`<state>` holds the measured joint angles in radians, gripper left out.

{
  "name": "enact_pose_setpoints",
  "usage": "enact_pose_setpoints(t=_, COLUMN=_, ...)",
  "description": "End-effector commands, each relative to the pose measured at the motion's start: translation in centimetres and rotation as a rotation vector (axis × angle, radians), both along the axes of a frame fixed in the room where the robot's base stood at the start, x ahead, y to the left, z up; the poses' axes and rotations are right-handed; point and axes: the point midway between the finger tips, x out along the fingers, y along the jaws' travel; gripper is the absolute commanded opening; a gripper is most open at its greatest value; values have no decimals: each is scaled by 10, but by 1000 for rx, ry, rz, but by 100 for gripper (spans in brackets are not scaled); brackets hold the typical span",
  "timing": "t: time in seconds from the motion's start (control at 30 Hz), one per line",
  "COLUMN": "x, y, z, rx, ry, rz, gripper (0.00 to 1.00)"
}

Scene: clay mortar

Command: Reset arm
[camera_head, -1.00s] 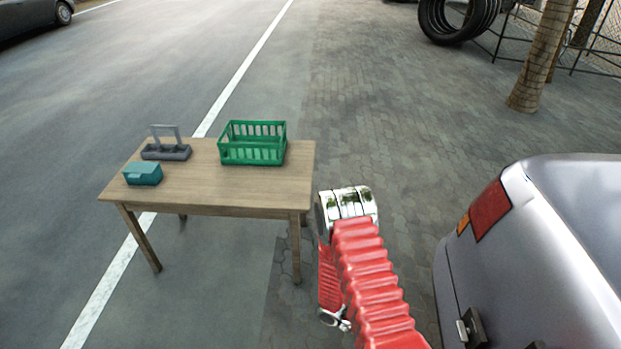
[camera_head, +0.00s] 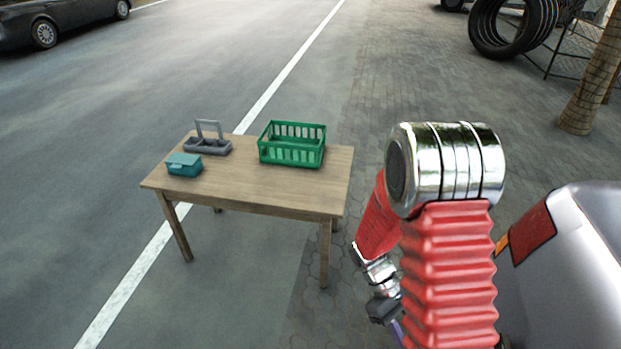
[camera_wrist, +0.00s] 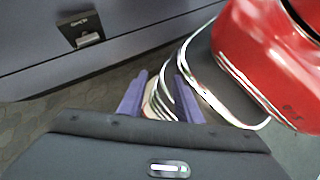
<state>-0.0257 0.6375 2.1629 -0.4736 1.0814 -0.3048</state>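My gripper (camera_wrist: 160,82) shows two purple fingers standing apart in the wrist view, pointing down at the paving beside the silver car. A pale, tan-edged shape shows between and behind the fingers; I cannot tell what it is, and nothing is clearly gripped. In the head view my red arm with its chrome joint is folded on the right, its end hanging down right of the table. Only a bit of purple finger shows there, at the lower edge.
A wooden table (camera_head: 255,188) stands left of my arm. It bears a green crate (camera_head: 291,145), a grey handled caddy (camera_head: 207,146) and a teal box (camera_head: 184,165). A silver car (camera_head: 585,245) is close on the right; its side also fills the wrist view's top left (camera_wrist: 130,20). Tyres (camera_head: 500,28) stand far back.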

Motion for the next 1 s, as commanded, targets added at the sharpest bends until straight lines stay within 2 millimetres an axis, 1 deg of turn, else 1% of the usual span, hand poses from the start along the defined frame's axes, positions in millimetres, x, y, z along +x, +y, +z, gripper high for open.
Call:
enact_pose_setpoints(t=0.03, x=2, y=4, z=9, rx=1, ry=-39, rz=-27, gripper=31)
enact_pose_setpoints(t=0.5, x=13, y=39, z=76, rx=35, ry=-359, rz=-289, gripper=31)
enact_pose_setpoints(t=1.0, x=14, y=69, z=148, rx=122, ry=-657, rz=-511, gripper=31)
